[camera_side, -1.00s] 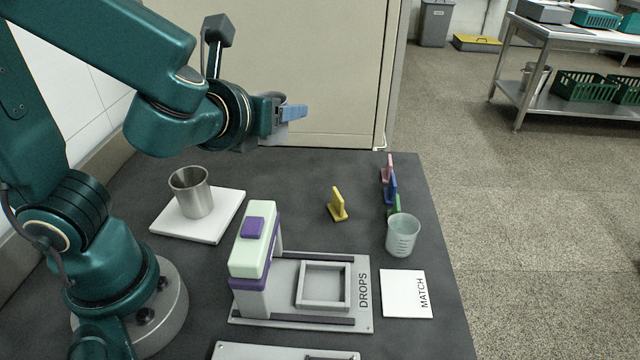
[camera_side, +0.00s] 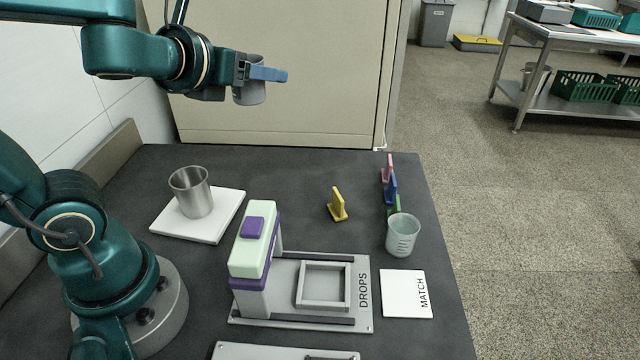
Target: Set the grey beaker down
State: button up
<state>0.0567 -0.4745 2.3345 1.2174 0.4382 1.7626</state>
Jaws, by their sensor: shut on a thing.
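The grey beaker (camera_side: 249,94) is in the air near the back of the table, in front of the beige cabinet. My gripper (camera_side: 265,74) is shut on it, with a blue finger across its side. The beaker looks upright and hangs clear of the table; its far side is hidden by the finger.
A metal cup (camera_side: 192,192) stands on a white pad (camera_side: 222,222). A pale green and purple device (camera_side: 254,240) has a square frame (camera_side: 324,303) on its DROPS base. The table's back middle is clear.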

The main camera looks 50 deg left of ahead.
jog(key=shift+s+d+f+m+h, duration=0.2)
jog(key=shift+f+m+h, duration=0.2)
jog(key=shift+f, duration=0.15)
jog(key=shift+s+d+f+m+h, duration=0.15)
jog(key=shift+f+m+h, duration=0.15)
jog(key=shift+f+h, duration=0.15)
jog(key=w+d+f+m+h, duration=0.2)
jog(key=w+d+m+h, duration=0.2)
jog(key=d+m+h, duration=0.6)
jog(key=m+g+h, duration=0.7)
jog(key=m+g, duration=0.4)
jog(key=g, duration=0.2)
send_over(424, 351)
notch_tip(424, 351, down, 12)
jog(key=shift+t, duration=0.3)
jog(key=shift+f, duration=2.9)
jog(key=shift+f, duration=0.5)
jog(key=shift+f, duration=0.4)
